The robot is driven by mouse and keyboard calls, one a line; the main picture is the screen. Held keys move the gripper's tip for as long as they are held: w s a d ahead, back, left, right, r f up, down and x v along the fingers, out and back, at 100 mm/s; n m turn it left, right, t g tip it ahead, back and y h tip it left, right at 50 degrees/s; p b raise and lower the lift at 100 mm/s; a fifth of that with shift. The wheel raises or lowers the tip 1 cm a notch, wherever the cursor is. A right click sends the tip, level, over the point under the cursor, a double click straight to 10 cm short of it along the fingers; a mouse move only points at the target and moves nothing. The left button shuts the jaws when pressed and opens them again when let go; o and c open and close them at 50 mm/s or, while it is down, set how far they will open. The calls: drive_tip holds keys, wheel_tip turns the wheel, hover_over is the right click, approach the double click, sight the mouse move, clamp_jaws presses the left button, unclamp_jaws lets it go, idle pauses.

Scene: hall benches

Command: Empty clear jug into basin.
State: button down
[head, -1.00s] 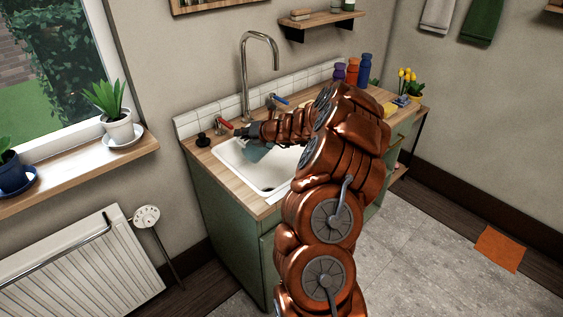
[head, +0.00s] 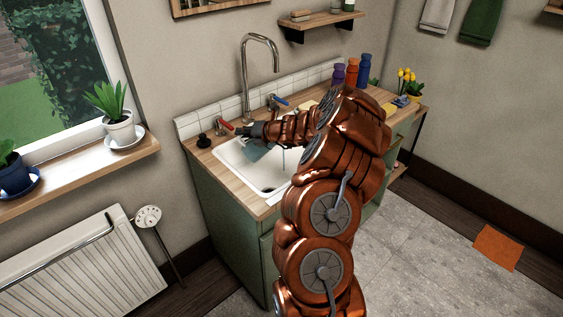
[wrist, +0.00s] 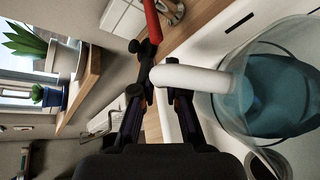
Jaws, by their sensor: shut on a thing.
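The clear jug (wrist: 272,85) fills the right of the wrist view, with blue-grey liquid inside and a pale handle (wrist: 205,79). My gripper (wrist: 156,76) is shut on the handle. In the head view the jug (head: 257,152) shows as a small bluish shape over the white basin (head: 247,178), partly hidden by my gripper (head: 258,131) and arm. A thin pale streak hangs over the basin right of the jug; I cannot tell whether it is liquid. The jug's exact tilt is hard to judge.
A black knob-like item (head: 203,140) is at the counter's left. Bottles (head: 364,70) and yellow flowers (head: 406,76) stand at the right.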

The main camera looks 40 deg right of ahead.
drive_tip(key=shift+s+d+r+m+t+y+p, duration=0.2)
drive_tip(key=shift+r+p, duration=0.25)
drive_tip(key=shift+p, duration=0.45)
drive_tip(key=shift+s+d+r+m+t+y+p, duration=0.2)
drive_tip(key=shift+r+p, duration=0.3)
drive_tip(key=shift+p, duration=0.4)
drive_tip(key=shift+w+d+r+m+t+y+p, duration=0.1)
drive_tip(key=shift+d+r+m+t+p, duration=0.25)
drive_tip(key=shift+p, duration=0.55)
idle(1.2)
drive_tip(key=shift+s+d+r+m+t+y+p, duration=0.4)
drive_tip(key=shift+r+p, duration=0.2)
drive_tip(key=shift+p, duration=0.3)
drive_tip(key=shift+s+d+r+m+t+y+p, duration=0.15)
drive_tip(key=shift+s+d+r+t+y+p, duration=0.1)
drive_tip(key=shift+d+r+p, duration=0.5)
idle(2.4)
